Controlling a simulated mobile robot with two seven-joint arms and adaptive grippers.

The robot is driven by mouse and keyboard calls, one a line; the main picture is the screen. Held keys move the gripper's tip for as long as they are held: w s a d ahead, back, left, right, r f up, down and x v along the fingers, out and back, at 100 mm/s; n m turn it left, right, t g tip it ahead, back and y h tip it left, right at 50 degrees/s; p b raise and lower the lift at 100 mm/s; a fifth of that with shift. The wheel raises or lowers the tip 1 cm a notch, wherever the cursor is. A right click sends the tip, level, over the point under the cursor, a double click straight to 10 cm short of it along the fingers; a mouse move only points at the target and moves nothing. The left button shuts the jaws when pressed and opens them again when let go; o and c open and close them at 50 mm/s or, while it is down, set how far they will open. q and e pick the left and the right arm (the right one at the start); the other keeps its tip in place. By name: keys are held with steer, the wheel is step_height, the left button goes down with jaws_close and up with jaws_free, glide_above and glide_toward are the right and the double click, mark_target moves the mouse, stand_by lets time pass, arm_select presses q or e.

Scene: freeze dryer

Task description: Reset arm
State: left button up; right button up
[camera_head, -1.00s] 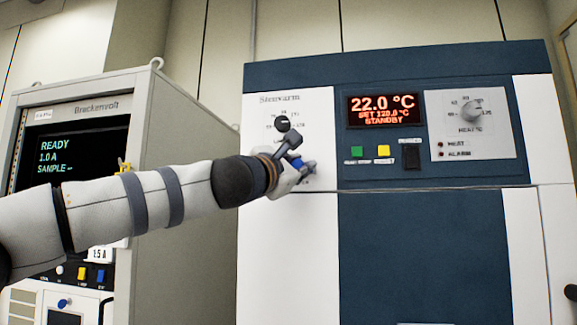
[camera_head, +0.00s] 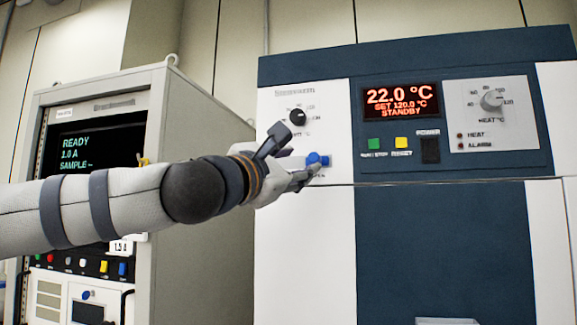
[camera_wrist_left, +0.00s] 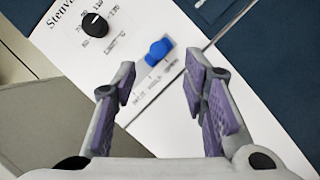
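My left gripper (camera_head: 296,160) is in front of the white left panel (camera_head: 305,240) of the freeze dryer. In the left wrist view the left gripper (camera_wrist_left: 160,95) is open, with its purple finger pads apart and nothing between them. A blue knob (camera_head: 318,159) sits on the panel just beyond the fingertips; it also shows in the left wrist view (camera_wrist_left: 158,52), apart from the fingers. A black dial (camera_head: 297,117) is above it, and this dial shows in the left wrist view (camera_wrist_left: 95,24) too. My right gripper is in neither view.
The dryer's display (camera_head: 401,102) reads 22.0 °C, set 120.0 °C, standby. Green (camera_head: 374,144) and yellow (camera_head: 401,143) buttons, a black power switch (camera_head: 430,150) and a heat knob (camera_head: 492,100) are to the right. A grey instrument cabinet (camera_head: 160,90) stands behind my left arm.

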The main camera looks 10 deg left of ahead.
arm_select(q)
steer(key=v, duration=0.2)
steer(key=shift+s+a+f, duration=0.1)
steer(key=shift+s+f, duration=0.05)
steer(key=shift+s, duration=0.2)
